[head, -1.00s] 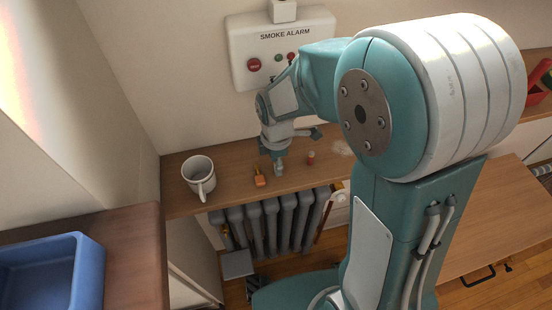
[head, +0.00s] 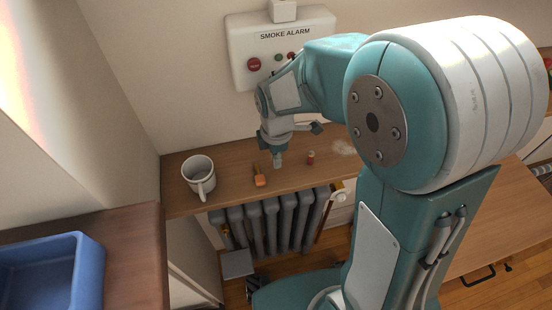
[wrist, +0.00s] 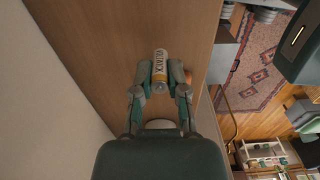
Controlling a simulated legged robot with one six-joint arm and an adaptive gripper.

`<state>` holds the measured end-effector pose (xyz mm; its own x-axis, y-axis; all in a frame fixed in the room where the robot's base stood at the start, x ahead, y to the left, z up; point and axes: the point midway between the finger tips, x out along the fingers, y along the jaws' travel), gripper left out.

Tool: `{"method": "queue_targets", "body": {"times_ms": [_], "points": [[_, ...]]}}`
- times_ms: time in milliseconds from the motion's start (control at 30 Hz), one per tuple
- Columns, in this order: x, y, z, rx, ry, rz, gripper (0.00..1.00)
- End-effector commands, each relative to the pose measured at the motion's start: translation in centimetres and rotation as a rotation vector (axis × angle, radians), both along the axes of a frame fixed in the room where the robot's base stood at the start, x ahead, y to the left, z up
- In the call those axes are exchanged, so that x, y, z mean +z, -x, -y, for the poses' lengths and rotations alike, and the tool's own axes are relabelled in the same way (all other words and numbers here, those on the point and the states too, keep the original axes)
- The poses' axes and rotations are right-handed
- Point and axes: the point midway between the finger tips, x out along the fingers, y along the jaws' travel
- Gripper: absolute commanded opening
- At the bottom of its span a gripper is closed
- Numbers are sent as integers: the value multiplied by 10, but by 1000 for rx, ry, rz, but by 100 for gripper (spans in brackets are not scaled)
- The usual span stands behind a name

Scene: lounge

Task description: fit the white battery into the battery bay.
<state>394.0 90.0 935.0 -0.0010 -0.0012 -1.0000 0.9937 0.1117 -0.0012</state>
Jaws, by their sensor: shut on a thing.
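My gripper (head: 277,160) hangs fingers-down over the wooden shelf below the smoke alarm panel. In the wrist view my gripper (wrist: 160,74) is shut on a white battery (wrist: 160,66) with dark lettering and a yellowish band. The battery lies between the two fingertips, with the shelf behind it. In the head view the fingers hide the battery. The white smoke alarm panel (head: 240,57) is on the wall above and behind my gripper. It has a red button on its left. My arm covers its right part, and I cannot make out the battery bay.
A white mug (head: 199,176) stands on the wooden shelf (head: 228,195) to the left. An orange-and-dark item (head: 260,180) and a small red cylinder (head: 310,157) are near my gripper. A radiator (head: 270,222) is below. A blue tray (head: 50,275) is at lower left.

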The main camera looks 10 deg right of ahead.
Motion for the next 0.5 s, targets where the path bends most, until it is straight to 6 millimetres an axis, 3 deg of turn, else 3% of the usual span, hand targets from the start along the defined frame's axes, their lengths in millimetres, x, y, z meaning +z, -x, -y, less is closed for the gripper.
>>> {"method": "queue_targets", "body": {"times_ms": [500], "points": [[18, 0, 0, 0, 0, 1, 0]]}}
